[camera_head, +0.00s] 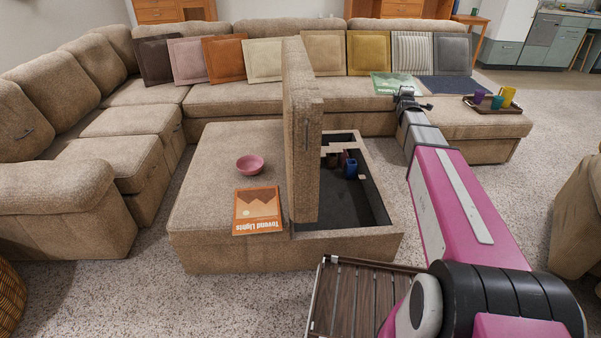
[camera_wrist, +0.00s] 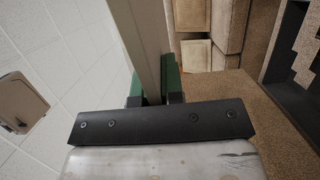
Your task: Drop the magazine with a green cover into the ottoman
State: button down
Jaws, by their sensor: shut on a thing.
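The green-covered magazine (camera_head: 393,83) shows at the end of my arm, in front of the sofa cushions. My gripper (camera_head: 408,99) is shut on it; the wrist view shows the gripper (camera_wrist: 154,98) with a pale upright slab and green strips at its fingers. The exact grip is partly hidden. The ottoman (camera_head: 225,180) stands left of my arm, nearer to me than the magazine. Its lid (camera_head: 302,130) stands upright, and the dark compartment (camera_head: 345,205) is open, with a blue item and other small things at its back.
A pink bowl (camera_head: 250,165) and an orange magazine (camera_head: 257,210) lie on the ottoman's closed left part. A tray (camera_head: 492,104) with colourful cups is on the sofa at right. A slatted wooden rack (camera_head: 355,300) stands in front of the ottoman. The compartment's front floor is clear.

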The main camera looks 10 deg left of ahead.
jog(key=a+f+n+g+y, duration=0.1)
jog(key=a+f, duration=0.6)
jog(key=f, duration=0.7)
jog(key=w+a+f+n+y, duration=0.1)
jog(key=a+f+n+y, duration=0.2)
jog(key=f, duration=1)
jog(key=w+a+f+n+g+y, duration=0.1)
jog(key=a+f+y, duration=0.4)
jog(key=a+f, duration=0.5)
notch_tip(320, 180, down, 5)
jog(key=shift+w+a+r+n+g, duration=0.15)
jog(key=shift+w+a+n+g, duration=0.15)
jog(key=shift+a+n, duration=0.15)
jog(key=c, duration=1.2)
grip_release()
jog(key=shift+o, duration=0.2)
jog(key=shift+d, duration=0.1)
jog(key=v, duration=1.1)
